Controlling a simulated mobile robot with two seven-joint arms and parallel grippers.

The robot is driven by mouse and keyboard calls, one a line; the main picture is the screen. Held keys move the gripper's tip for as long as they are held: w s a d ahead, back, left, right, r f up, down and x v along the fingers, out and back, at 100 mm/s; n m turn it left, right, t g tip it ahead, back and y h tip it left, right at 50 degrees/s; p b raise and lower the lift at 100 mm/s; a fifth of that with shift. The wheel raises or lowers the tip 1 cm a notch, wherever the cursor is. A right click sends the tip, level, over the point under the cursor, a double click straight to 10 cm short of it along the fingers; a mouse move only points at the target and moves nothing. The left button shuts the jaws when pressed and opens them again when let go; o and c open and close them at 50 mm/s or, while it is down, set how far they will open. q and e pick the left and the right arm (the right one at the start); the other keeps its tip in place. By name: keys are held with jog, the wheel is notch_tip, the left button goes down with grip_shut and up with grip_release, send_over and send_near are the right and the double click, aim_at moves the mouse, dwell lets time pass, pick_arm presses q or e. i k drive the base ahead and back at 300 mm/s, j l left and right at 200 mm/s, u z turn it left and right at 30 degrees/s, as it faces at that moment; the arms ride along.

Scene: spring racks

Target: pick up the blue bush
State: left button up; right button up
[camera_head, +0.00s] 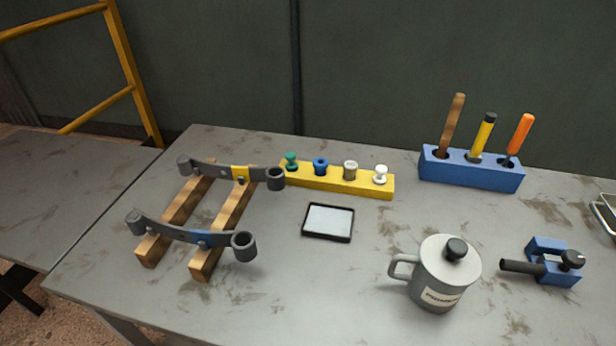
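The blue bush (321,165) is a small flanged cylinder standing in the yellow holder (338,184) near the middle of the table. A green bush (291,160) stands to its left. A grey bush (350,169) and a white bush (380,174) stand to its right in the same holder. Neither of my grippers shows in the head view.
Two dark leaf springs (165,230) with end eyes rest on wooden bars (226,222) at left. A black-rimmed tray (329,222) lies before the holder. A lidded grey can (441,279), a blue vise (552,261) and a blue tool block (470,172) stand at right.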

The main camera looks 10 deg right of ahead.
aim_at(321, 164)
jog(key=k+j, duration=0.2)
jog(key=j, duration=0.25)
jog(key=k+j+z, duration=0.1)
jog(key=j, duration=0.3)
jog(key=k+j, duration=0.35)
jog(key=j+z, duration=0.05)
jog(key=j, duration=0.05)
